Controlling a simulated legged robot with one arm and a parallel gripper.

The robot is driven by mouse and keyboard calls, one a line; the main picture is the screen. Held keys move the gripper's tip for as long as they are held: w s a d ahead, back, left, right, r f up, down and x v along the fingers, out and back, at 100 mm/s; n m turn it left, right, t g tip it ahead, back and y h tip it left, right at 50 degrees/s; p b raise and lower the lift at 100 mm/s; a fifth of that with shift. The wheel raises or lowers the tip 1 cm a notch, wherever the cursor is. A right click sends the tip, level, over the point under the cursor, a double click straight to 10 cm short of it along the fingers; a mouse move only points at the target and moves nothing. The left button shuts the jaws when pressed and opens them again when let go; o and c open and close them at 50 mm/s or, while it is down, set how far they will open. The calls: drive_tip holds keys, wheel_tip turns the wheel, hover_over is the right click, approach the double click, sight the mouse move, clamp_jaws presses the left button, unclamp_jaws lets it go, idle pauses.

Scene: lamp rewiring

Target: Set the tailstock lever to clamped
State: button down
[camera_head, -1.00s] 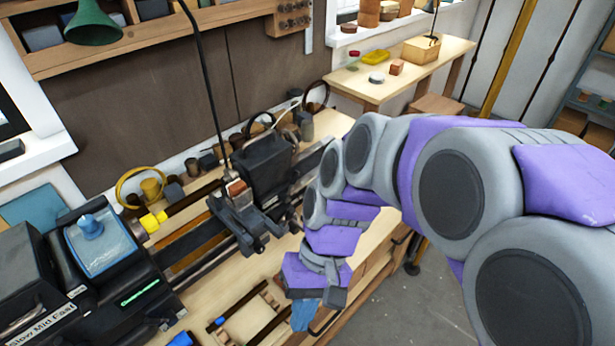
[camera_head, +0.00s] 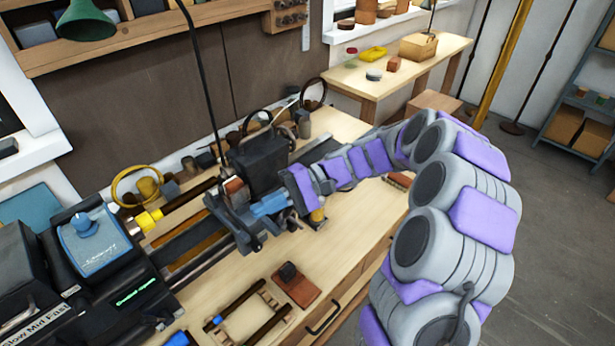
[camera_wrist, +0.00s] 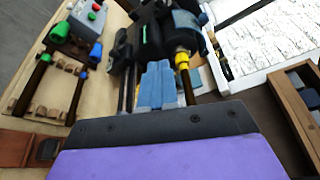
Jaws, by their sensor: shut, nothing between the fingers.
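The dark lathe (camera_head: 187,248) lies along the bench, with its tailstock (camera_head: 262,158) as a dark block near the middle of the head view. My gripper (camera_head: 268,206) has blue fingers, which are shut with nothing between them. They point left, in front of the tailstock's lower part; whether they touch it I cannot tell. In the wrist view the blue fingers (camera_wrist: 157,88) lie side by side over the dark lathe. I cannot pick out the tailstock lever clearly, and my gripper and wrist hide part of that area.
The headstock with a blue panel (camera_head: 95,243) is at the left. A wooden frame with dark rods (camera_head: 240,312) and a reddish-brown block (camera_head: 297,290) lie on the front of the bench. Several jars stand behind the lathe.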

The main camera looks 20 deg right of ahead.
drive_tip(key=w+d+f+m+t+y, duration=0.4)
drive_tip(key=w+d+f+t, duration=0.2)
drive_tip(key=w+d, duration=0.55)
drive_tip(key=w+d+f+m+t, duration=0.1)
drive_tip(key=d+f+m+t, duration=0.1)
drive_tip(key=d+f+t, duration=0.2)
drive_tip(key=w+d+f+m+t+h, duration=0.1)
drive_tip(key=d+f+t, duration=0.3)
drive_tip(key=d, duration=0.6)
drive_tip(key=shift+d+f+m+b, duration=0.15)
drive_tip(key=shift+f+m+b, duration=0.25)
drive_tip(key=shift+f+m, duration=0.4)
drive_tip(key=shift+w, duration=0.2)
drive_tip(key=b+x, duration=0.1)
drive_tip(key=x, duration=0.9)
drive_tip(key=shift+a+f+b, duration=0.2)
drive_tip(key=shift+b, duration=0.15)
drive_tip(key=shift+s+a+r+b, duration=0.25)
drive_tip(key=shift+a+r, duration=0.25)
drive_tip(key=shift+a, duration=0.25)
drive_tip(key=shift+s+a+r+b, duration=0.1)
drive_tip(key=shift+s+a+r, duration=0.2)
drive_tip(key=shift+a+r, duration=0.35)
drive_tip(key=shift+a+f, duration=0.1)
drive_tip(key=shift+f, duration=0.05)
